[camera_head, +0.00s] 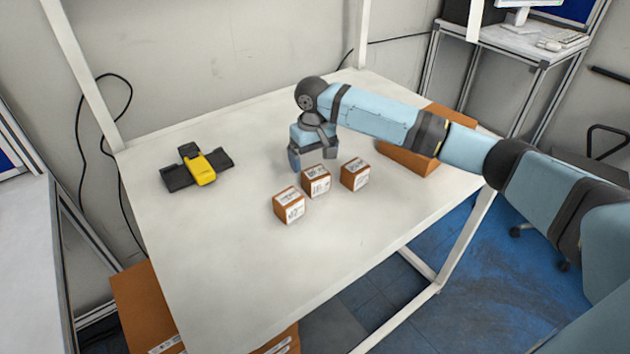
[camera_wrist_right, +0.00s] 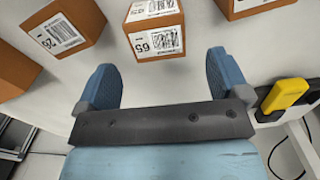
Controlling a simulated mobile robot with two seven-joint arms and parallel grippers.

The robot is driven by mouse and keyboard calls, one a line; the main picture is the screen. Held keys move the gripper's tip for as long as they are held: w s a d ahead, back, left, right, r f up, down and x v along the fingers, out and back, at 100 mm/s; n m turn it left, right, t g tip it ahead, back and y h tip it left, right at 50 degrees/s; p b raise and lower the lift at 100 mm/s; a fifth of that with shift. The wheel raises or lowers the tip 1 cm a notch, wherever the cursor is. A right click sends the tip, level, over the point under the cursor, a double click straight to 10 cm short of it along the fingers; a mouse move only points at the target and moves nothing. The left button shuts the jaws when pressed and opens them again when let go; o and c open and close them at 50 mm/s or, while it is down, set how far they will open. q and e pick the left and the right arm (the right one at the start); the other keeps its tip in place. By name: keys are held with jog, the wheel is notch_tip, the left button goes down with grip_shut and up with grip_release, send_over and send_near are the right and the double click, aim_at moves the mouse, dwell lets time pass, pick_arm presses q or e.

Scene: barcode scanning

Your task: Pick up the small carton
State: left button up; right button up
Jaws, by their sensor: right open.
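Three small brown cartons with white labels sit on the white table in the head view: a left one (camera_head: 289,207), a middle one (camera_head: 317,182) and a right one (camera_head: 355,175). My right gripper (camera_head: 312,163) is open and empty, just behind the middle carton. In the right wrist view the fingers (camera_wrist_right: 163,80) are spread apart, and the middle carton (camera_wrist_right: 155,38) lies beyond their tips, roughly between them and not held. The right carton (camera_wrist_right: 65,30) and part of the left carton (camera_wrist_right: 242,6) flank it there. My left gripper is not in view.
A black and yellow device (camera_head: 201,168) lies at the table's left; its yellow part (camera_wrist_right: 285,94) shows in the wrist view. A larger brown box (camera_head: 402,160) stands at the right, partly behind my arm. The white table (camera_head: 230,260) is clear in front.

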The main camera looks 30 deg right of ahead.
aim_at(316, 173)
jog(key=shift+f, duration=0.65)
jog(key=shift+s+d+f, duration=0.1)
jog(key=shift+s+f, duration=0.05)
jog(key=shift+f, duration=0.8)
jog(key=shift+s+a+f, duration=0.1)
jog(key=shift+s+f, duration=0.1)
jog(key=shift+f, duration=0.8)
jog(key=shift+s+d+f, duration=0.1)
jog(key=shift+s+f, duration=0.05)
jog(key=shift+f, duration=0.8)
jog(key=c, duration=1.1)
